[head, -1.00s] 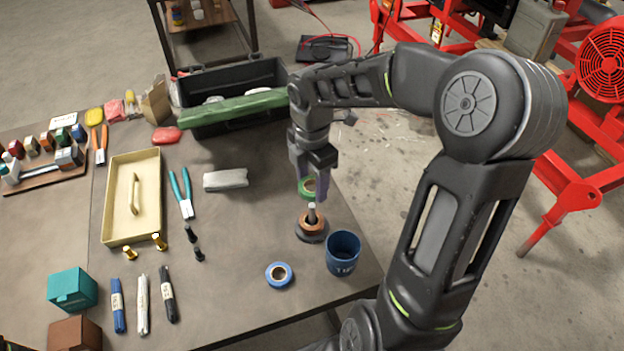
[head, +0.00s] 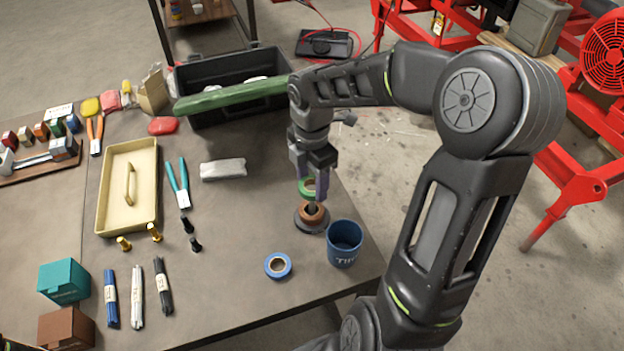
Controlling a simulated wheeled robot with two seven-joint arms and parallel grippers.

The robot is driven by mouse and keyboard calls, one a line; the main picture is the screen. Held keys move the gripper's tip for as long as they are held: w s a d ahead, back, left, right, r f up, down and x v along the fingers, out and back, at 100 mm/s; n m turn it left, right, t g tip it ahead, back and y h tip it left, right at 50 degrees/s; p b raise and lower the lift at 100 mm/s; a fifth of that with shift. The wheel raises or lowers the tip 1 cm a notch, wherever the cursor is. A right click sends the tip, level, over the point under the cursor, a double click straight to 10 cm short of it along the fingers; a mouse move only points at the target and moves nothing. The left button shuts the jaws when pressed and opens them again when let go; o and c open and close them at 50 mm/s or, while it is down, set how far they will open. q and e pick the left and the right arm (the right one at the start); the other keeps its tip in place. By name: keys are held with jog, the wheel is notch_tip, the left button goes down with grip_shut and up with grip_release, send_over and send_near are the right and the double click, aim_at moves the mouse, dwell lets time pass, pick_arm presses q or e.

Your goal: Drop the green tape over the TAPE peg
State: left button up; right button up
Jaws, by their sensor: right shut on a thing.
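My right gripper (head: 313,190) points down and is shut on the green tape (head: 306,187), a roll held just above and behind the peg. The TAPE peg stands on a dark round base (head: 303,222) near the table's right edge. A brown tape roll (head: 312,216) sits around the peg's lower part. The peg's top is mostly hidden by the gripper fingers. I cannot tell whether the green tape is around the peg top or beside it.
A blue cup (head: 344,245) stands close to the right of the peg base. A blue tape roll (head: 278,265) lies in front. A grey block (head: 223,169) lies to the left. A black toolbox (head: 215,116) stands behind.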

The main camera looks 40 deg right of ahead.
jog(key=shift+f, duration=0.4)
dwell(1.3)
jog(key=o, duration=1.3)
jog(key=shift+c, duration=0.2)
notch_tip(320, 180, up, 8)
jog(key=shift+b, duration=0.35)
jog(key=shift+f, duration=0.1)
